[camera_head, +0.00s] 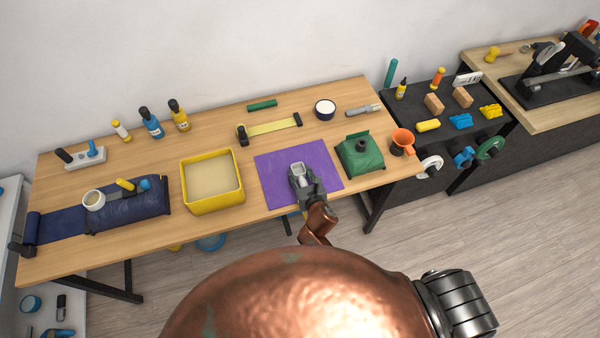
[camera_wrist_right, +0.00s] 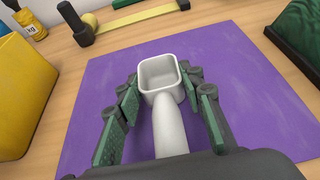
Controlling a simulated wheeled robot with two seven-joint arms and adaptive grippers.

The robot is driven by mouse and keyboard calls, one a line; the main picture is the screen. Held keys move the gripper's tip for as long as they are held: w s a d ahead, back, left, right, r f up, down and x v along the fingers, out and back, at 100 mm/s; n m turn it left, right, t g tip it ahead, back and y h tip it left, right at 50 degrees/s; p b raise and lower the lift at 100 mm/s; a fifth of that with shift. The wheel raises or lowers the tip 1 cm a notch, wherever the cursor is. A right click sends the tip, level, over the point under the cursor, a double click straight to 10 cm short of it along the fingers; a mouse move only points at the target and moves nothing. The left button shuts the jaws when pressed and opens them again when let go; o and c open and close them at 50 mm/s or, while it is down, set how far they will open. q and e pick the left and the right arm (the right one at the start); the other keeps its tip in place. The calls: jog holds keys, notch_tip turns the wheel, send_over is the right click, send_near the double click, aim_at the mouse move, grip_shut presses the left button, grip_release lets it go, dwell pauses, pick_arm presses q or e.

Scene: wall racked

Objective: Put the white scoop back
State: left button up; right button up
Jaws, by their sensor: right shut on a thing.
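The white scoop (camera_head: 298,168) is in my right gripper (camera_head: 302,182), over the purple mat (camera_head: 268,186). In the right wrist view the scoop (camera_wrist_right: 168,125) has a square, empty cup pointing away from the gripper. Its handle runs back between the green-padded fingers of the gripper (camera_wrist_right: 165,100), which are shut on it. I cannot tell whether the scoop touches the mat or is held just above it. My left gripper is not in view.
A yellow bin (camera_head: 213,205) with pale contents stands left of the mat. A green block-like holder (camera_head: 360,158) stands to its right, with an orange funnel (camera_head: 402,139) beyond. Behind are a yellow strip (camera_head: 270,128) and a dark-rimmed bowl (camera_head: 325,107). Bare wood shows between them.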

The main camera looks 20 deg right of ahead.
jog(key=o, duration=1.2)
jog(key=shift+c, duration=0.2)
